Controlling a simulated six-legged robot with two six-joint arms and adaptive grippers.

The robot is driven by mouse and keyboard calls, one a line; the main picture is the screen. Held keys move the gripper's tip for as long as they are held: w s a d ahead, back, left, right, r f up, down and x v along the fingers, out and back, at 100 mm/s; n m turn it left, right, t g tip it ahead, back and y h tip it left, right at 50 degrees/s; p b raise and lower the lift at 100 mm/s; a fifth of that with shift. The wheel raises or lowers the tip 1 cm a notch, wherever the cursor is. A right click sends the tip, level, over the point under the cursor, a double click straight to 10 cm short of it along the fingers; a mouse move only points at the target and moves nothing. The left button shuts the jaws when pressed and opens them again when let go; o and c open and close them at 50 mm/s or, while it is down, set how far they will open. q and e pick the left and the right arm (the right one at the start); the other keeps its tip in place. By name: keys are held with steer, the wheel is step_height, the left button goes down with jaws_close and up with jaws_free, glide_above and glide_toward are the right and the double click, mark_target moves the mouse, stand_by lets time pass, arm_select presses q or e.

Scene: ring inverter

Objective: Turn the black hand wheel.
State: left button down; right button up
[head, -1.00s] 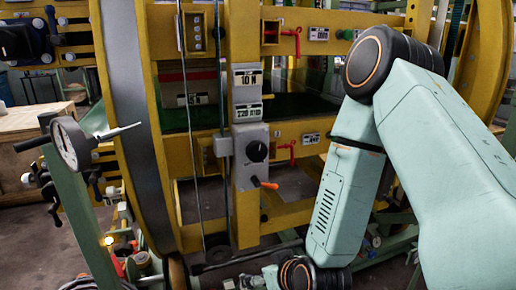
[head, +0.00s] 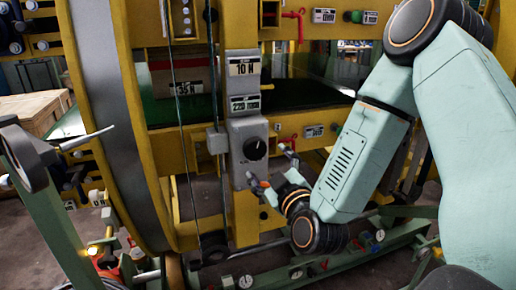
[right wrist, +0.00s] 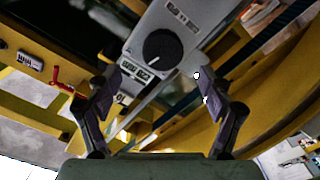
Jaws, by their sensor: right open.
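The black round hand wheel, a knob with a pale mark (head: 255,149), sits on the front of a grey box (head: 238,130) on a yellow upright. In the right wrist view the wheel (right wrist: 163,47) shows ahead, above the middle. My right gripper (head: 271,168) is just below and right of the wheel in the head view. Its two dark fingers (right wrist: 163,88) are spread wide and empty, with the wheel apart from them. The small orange-tipped lever under the box is partly hidden by the fingers. My left gripper does not show.
A yellow frame (head: 150,150) with a large grey ring (head: 105,120) stands around the box. Thin vertical rods run left of it. A red handle (head: 294,25) and labels sit on the beams. A gauge on a green post (head: 50,215) stands at left.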

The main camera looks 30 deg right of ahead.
mark_target(256, 151)
steer(key=b+x, duration=0.1)
steer(key=x, duration=0.6)
steer(key=shift+a, duration=0.15)
steer(key=shift+w+f, duration=0.1)
steer(key=shift+w, duration=0.45)
steer(key=shift+s, duration=0.15)
steer(key=shift+c, duration=0.2)
steer(key=shift+c, duration=0.8)
steer(key=c, duration=1)
steer(key=shift+o, duration=0.2)
